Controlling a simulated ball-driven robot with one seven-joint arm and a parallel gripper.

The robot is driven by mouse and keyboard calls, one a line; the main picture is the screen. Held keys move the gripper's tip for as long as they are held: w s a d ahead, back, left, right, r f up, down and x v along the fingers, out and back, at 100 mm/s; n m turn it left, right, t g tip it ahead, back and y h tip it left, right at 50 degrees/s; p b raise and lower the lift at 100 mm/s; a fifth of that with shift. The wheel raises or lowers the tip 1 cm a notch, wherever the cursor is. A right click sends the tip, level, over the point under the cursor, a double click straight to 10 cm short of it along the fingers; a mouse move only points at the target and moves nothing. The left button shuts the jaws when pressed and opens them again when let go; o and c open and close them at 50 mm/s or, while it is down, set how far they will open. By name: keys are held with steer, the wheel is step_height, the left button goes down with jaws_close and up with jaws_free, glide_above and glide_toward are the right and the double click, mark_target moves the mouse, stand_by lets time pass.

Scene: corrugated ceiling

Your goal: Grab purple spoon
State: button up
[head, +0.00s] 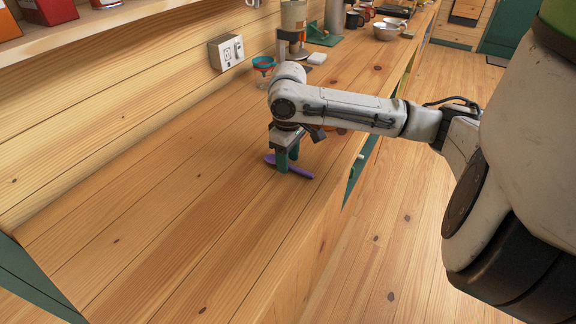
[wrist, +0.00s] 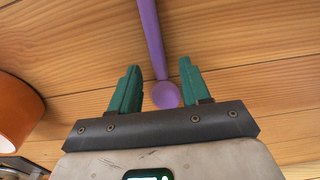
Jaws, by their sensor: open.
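The purple spoon (head: 299,172) lies on the wooden counter (head: 190,190), close to its front edge. In the wrist view its handle (wrist: 151,35) runs up to the top edge of the picture. Its round end (wrist: 165,95) lies between the two green fingers. My gripper (head: 288,166) is open and points down over the spoon, with one finger on each side of it. The gripper hides part of the spoon in the head view. I cannot tell whether the fingertips touch the counter.
An orange-brown round object (wrist: 15,110) is close on the left in the wrist view. A blue and red cup (head: 264,66) stands behind my arm. The near counter is clear.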

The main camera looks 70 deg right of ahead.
steer(key=shift+f, duration=0.3)
steer(key=shift+c, duration=0.3)
jaws_close()
